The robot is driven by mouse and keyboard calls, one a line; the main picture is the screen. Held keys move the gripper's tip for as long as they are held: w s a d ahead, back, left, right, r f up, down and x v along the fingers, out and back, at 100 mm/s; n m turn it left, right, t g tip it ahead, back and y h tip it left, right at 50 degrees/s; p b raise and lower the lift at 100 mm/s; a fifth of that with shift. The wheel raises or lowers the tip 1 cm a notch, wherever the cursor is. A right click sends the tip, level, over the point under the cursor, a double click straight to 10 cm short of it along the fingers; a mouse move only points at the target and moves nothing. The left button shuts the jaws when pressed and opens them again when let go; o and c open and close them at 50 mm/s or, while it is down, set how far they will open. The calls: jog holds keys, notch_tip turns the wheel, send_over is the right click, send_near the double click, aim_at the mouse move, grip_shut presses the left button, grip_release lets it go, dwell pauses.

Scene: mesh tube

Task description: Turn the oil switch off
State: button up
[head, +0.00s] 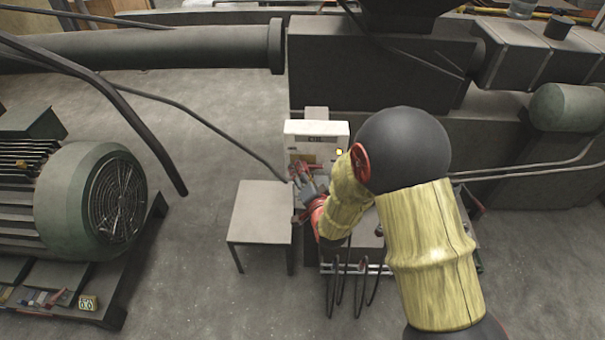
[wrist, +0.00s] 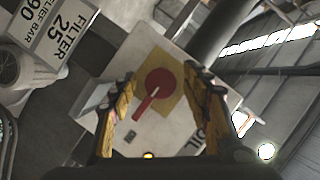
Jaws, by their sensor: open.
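The oil switch (wrist: 156,88) is a red round rotary knob with a red handle on a yellow square plate. In the wrist view it sits on a pale panel (wrist: 138,57), and its handle points down and to the left. Part of an "OIL" label shows at the panel's lower right. My gripper (wrist: 170,95) is open, with one yellow finger on each side of the knob in the picture; I cannot tell whether either touches it. In the head view my gripper (head: 306,182) is in front of the white control box (head: 316,130), and my arm hides part of the box.
A small grey table (head: 262,208) stands left of the box. A large motor (head: 85,195) is at the far left, with bare floor between. Dark machinery (head: 340,70) stands behind the box.

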jog(key=shift+w, duration=0.3)
jog(key=shift+c, duration=0.5)
jog(key=c, duration=1.1)
